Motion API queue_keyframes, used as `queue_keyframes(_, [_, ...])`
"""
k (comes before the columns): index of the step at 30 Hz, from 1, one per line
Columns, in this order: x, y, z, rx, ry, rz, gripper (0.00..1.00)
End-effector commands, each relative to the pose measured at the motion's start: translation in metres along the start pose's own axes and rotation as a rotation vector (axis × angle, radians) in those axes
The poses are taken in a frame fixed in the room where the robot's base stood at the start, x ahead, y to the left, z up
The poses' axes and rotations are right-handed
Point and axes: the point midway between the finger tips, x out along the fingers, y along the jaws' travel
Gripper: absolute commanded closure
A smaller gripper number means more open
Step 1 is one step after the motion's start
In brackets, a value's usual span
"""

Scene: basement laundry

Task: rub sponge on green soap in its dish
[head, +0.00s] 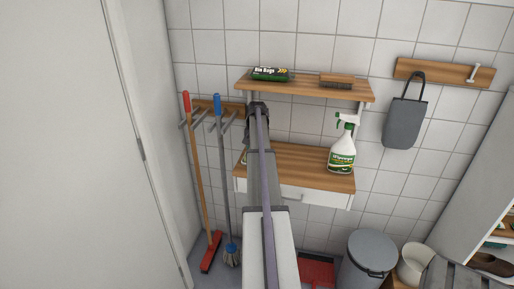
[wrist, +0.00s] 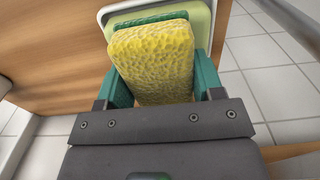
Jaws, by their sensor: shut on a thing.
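My gripper (wrist: 158,80) is shut on a yellow sponge (wrist: 152,62), with a teal finger on each side of it. A dark green layer (wrist: 148,20) shows along the sponge's far edge; it looks like its scouring side. Just beyond the sponge is a pale green surface with a whitish rim, which looks like the soap in its dish (wrist: 201,22). The sponge covers most of it, so I cannot tell whether they touch. In the head view my arm hides the sponge, the soap and the fingers.
A spray bottle (head: 342,150) stands on the right of the lower wooden shelf (head: 305,160). The upper shelf (head: 305,86) above holds a bin bag box (head: 270,74) and a brush (head: 337,81). A broom (head: 197,170) and mop (head: 222,170) hang at left.

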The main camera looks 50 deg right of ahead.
Motion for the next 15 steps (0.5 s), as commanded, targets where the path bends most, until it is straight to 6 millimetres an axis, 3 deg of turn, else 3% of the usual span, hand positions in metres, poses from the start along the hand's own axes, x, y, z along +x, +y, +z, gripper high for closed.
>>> queue_keyframes(15, [0.0066,-0.0001,0.0001,0.0,0.0,0.0,0.58])
